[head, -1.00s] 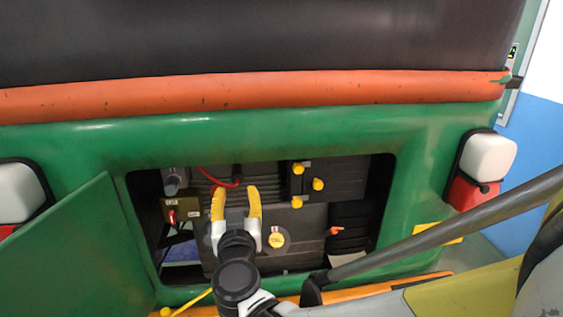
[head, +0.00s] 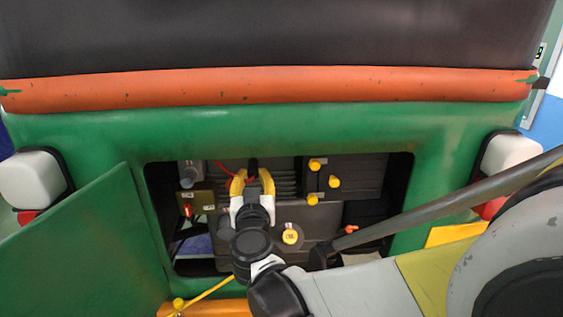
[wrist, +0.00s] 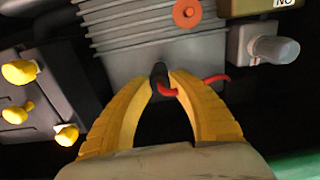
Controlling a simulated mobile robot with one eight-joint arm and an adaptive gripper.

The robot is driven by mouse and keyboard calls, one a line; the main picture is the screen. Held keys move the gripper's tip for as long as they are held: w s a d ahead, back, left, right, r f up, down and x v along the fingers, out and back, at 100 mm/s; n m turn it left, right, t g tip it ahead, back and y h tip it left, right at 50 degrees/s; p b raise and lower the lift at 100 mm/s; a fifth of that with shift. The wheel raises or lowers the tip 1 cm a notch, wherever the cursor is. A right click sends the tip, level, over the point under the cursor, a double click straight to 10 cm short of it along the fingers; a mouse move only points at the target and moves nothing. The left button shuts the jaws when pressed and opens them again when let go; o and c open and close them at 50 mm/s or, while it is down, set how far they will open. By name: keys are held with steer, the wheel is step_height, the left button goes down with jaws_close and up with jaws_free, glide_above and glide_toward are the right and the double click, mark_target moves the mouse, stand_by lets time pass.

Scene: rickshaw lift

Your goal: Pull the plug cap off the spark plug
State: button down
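The black plug cap (wrist: 158,72) shows in the wrist view at the foot of the grey finned engine block, with a red lead (wrist: 217,78) running off to the right behind a finger. In the head view the cap (head: 253,165) is a small dark shape at the tips of my gripper (head: 253,178). My gripper (wrist: 162,80) has its yellow fingers apart, one tip on each side of the cap. The tips are very close to it; I cannot tell whether they touch. The spark plug itself is hidden.
The green rim (head: 404,205) of the engine bay surrounds my gripper, with an open green door (head: 90,245) at left. Yellow knobs (head: 334,182) stick out right of the gripper. A red switch (head: 188,211) and grey cylinder (head: 187,178) lie left. A grey bar (head: 450,205) crosses at right.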

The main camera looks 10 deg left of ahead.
mark_target(253, 175)
steer(key=shift+s, duration=0.2)
stand_by(0.4)
steer(key=shift+v, duration=1.85)
steer(key=shift+f, duration=0.1)
